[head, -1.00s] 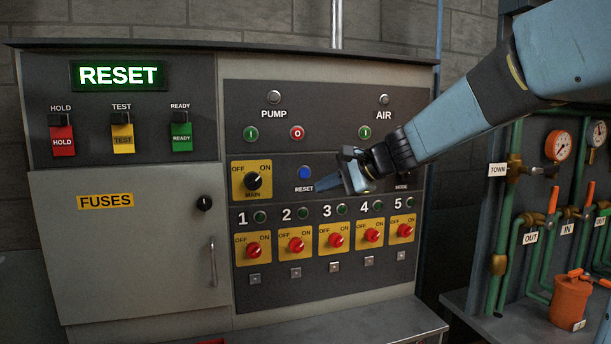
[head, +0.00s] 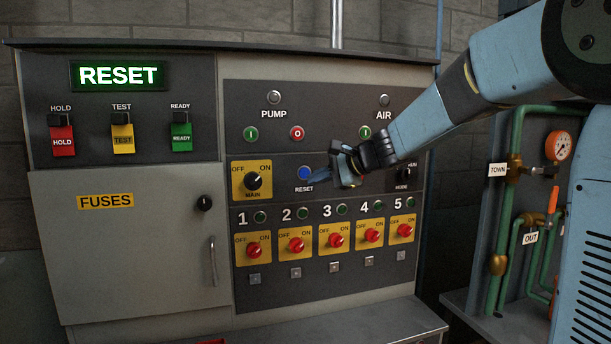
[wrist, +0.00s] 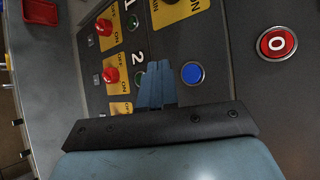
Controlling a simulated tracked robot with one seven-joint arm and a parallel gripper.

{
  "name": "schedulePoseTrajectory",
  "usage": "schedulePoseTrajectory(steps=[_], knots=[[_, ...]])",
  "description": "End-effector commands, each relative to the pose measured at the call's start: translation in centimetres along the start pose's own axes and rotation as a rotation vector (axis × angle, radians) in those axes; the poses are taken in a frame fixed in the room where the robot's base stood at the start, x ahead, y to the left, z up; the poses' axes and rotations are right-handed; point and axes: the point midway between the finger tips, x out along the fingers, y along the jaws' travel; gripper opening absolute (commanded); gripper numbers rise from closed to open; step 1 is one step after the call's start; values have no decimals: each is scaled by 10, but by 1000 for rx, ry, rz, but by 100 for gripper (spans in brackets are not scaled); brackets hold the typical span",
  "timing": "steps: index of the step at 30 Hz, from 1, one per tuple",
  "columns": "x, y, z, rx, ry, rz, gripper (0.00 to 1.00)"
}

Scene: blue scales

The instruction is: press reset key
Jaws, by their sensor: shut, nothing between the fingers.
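The reset key is a round blue button (head: 305,173) with a metal ring, above the RESET label on the dark panel. It also shows in the wrist view as a blue disc (wrist: 192,73). My gripper (head: 318,177) is shut and empty, with its blue fingers pointing left at the panel. Its tips are just right of the blue button in the head view. In the wrist view the shut fingers (wrist: 157,78) lie beside the button, to its left. I cannot tell whether the tips touch the panel. A green lit display (head: 118,76) reads RESET.
The yellow MAIN switch (head: 252,181) is left of the button. Red O button (head: 297,132) sits above it. Several red rotary switches (head: 297,244) run below. A MODE knob (head: 403,174) is to the right. Pipes with a gauge (head: 558,146) stand at the far right.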

Motion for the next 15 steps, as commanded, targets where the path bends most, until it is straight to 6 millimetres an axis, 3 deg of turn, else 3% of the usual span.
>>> schedulePoseTrajectory(steps=[15], knots=[[32, -23, -24, -1, 1, 0, 0]])
